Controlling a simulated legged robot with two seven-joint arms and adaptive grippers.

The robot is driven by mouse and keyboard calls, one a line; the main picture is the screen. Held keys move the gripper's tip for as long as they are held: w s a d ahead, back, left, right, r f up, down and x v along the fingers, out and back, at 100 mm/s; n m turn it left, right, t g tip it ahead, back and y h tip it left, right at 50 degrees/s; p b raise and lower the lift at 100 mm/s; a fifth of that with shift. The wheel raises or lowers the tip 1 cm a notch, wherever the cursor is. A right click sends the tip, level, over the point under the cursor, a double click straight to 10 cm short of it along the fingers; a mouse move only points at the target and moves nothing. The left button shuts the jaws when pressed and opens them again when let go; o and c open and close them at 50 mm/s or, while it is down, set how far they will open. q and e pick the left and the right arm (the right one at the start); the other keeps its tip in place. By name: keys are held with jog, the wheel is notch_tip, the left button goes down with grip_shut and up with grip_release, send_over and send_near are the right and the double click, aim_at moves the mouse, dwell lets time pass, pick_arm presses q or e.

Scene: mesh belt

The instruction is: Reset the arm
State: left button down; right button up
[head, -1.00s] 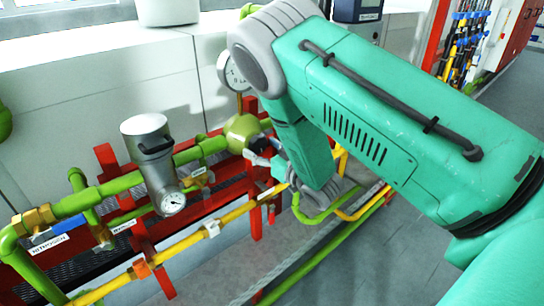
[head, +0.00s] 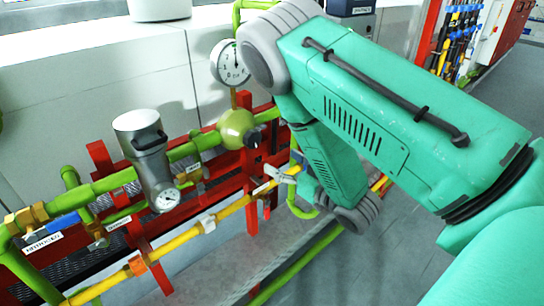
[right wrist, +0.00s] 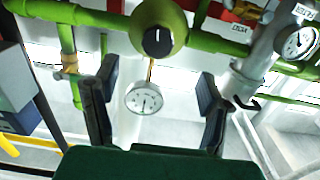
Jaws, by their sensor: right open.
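My right arm comes in from the right of the head view, bent at the elbow. My left gripper is not in view.
Green pipes, a yellow pipe (head: 183,233) and a red frame (head: 157,270) run close to the gripper. A metal cylinder (head: 141,135) with a small dial stands to the left. The dial gauge (head: 230,63) is above the valve. Grey floor (head: 390,260) is clear at the lower right.

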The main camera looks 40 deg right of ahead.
jog(key=s+a+f+g+h+b, duration=0.1)
jog(key=s+f+g, duration=0.2)
jog(key=f, duration=0.4)
jog(key=s+a+f+m+g+b, duration=0.1)
jog(key=s+a+f+g, duration=0.2)
jog(key=f, duration=0.4)
jog(key=s+f+g+h+b, duration=0.1)
jog(key=s+f+g, duration=0.25)
jog(key=f, duration=0.25)
jog(key=s+a+f+g+b, duration=0.1)
jog(key=s+a+f+g, duration=0.2)
jog(key=s, duration=0.5)
jog(key=s+a+f+g+b, duration=0.1)
jog(key=s+a+f+g, duration=0.2)
jog(key=s, duration=0.6)
notch_tip(320, 180, down, 2)
jog(key=shift+s+f+n+g, duration=0.15)
jog(key=shift+n+g, duration=0.25)
jog(key=shift+g, duration=0.55)
